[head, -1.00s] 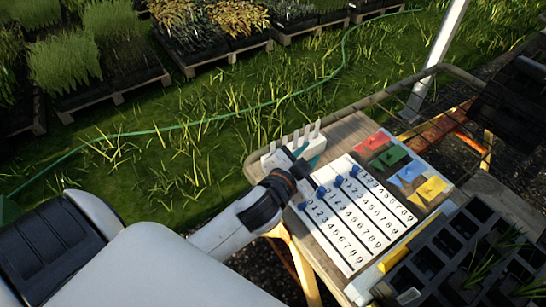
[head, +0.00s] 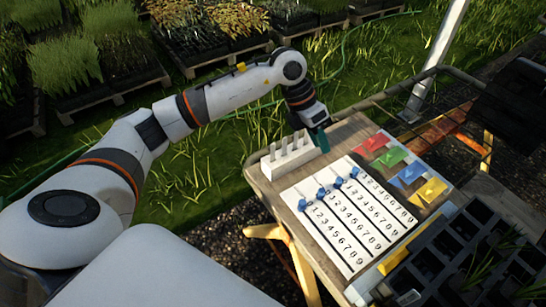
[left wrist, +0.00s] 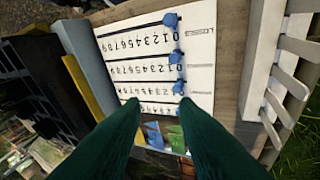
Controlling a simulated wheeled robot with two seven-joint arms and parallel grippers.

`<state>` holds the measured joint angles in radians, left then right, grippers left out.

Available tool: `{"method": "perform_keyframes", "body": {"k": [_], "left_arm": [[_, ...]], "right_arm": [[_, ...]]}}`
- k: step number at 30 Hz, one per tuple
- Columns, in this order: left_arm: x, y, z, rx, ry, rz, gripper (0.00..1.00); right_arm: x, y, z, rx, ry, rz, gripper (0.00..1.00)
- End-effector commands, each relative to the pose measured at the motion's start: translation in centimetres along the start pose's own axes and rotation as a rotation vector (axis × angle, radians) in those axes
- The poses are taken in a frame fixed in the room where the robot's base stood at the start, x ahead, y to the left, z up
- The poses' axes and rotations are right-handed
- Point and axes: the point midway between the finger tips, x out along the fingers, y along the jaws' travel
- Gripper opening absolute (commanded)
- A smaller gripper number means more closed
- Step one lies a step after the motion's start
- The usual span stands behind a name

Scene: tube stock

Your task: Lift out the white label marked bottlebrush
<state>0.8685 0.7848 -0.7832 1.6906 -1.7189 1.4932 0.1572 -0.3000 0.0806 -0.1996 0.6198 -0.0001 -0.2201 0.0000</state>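Several thin white labels (head: 284,147) stand upright in a white slotted rack (head: 290,162) at the table's far left corner. No writing on the labels can be read, so I cannot tell which is marked bottlebrush. In the left wrist view the labels (left wrist: 287,80) and part of the rack (left wrist: 268,107) show at the right edge. My left gripper (head: 322,139), with green fingers, is just right of the rack's right end. In the left wrist view its fingers (left wrist: 159,105) are apart with nothing between them. My right gripper is not in view.
A white number board (head: 350,215) with blue sliders lies beside the rack on the wooden table (head: 262,180). Coloured cards (head: 410,173) lie behind it. A black cell tray (head: 430,262) and a yellow piece (head: 394,261) are at the right. Grass lies beyond the table.

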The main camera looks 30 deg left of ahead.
Motion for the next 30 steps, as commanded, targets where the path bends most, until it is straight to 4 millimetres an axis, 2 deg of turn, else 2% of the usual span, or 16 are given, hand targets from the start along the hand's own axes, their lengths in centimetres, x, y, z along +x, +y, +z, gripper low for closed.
{"method": "perform_keyframes", "body": {"k": [1,3,6,9,11,21,26,30], "left_arm": [[-1.8,-2.7,0.8,-0.021,-0.065,-0.104,0.28],[-4.0,-5.4,2.0,-0.054,-0.148,-0.217,0.28],[-6.3,-7.8,3.4,-0.098,-0.231,-0.322,0.28],[-7.4,-8.9,4.2,-0.123,-0.272,-0.372,0.28],[-7.2,-9.3,4.5,-0.129,-0.283,-0.38,0.28],[-2.4,-11.0,6.1,-0.128,-0.282,-0.378,0.28],[-1.5,-11.4,6.5,-0.127,-0.28,-0.378,0.28],[-0.1,-12.0,7.4,-0.127,-0.284,-0.376,0.28]], "right_arm": [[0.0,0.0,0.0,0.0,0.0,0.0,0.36],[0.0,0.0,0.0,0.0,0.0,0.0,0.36],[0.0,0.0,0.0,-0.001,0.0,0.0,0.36],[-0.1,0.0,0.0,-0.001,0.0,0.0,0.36],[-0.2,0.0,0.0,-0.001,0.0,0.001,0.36],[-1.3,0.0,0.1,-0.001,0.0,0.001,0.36],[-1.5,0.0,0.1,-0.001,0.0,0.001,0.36],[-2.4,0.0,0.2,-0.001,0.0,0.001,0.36]]}}
